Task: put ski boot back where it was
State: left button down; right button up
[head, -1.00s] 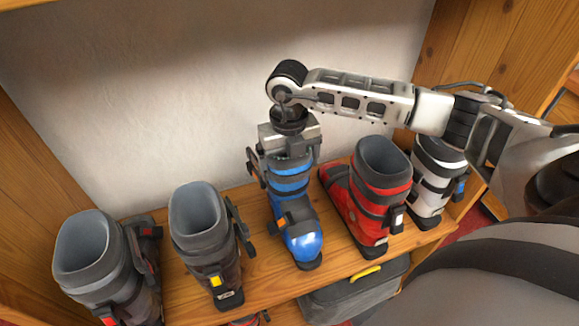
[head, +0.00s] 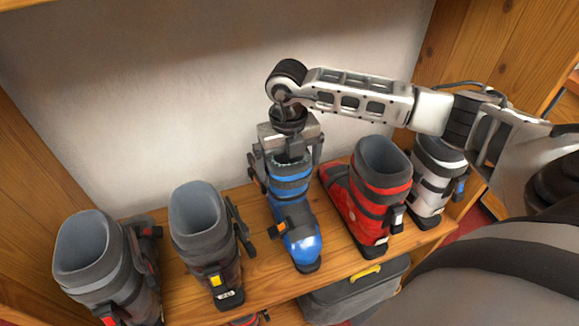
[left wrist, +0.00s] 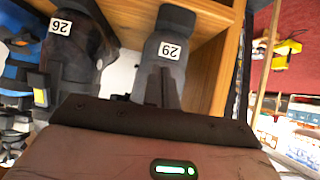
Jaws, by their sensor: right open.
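The blue ski boot (head: 291,205) stands upright on the wooden shelf, toe toward me, between a dark grey boot and a red boot. My right gripper (head: 288,155) points down at the top of its cuff. It is open, with its fingers at either side of the cuff's rim, and part of the boot's opening shows below the palm. Whether the fingers touch the boot, I cannot tell. My left gripper is out of the head view, and I make out no fingers of it in the left wrist view.
The red boot (head: 369,195) and a white boot (head: 432,180) stand close on the right. Two dark grey boots (head: 205,235) (head: 95,260) stand on the left. A grey case (head: 355,290) lies below. The left wrist view shows boots labelled 26 (left wrist: 75,45) and 29 (left wrist: 165,55).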

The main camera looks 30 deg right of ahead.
notch_tip(320, 180, up, 10)
jog(key=shift+b, duration=0.4)
jog(key=shift+a, duration=0.1)
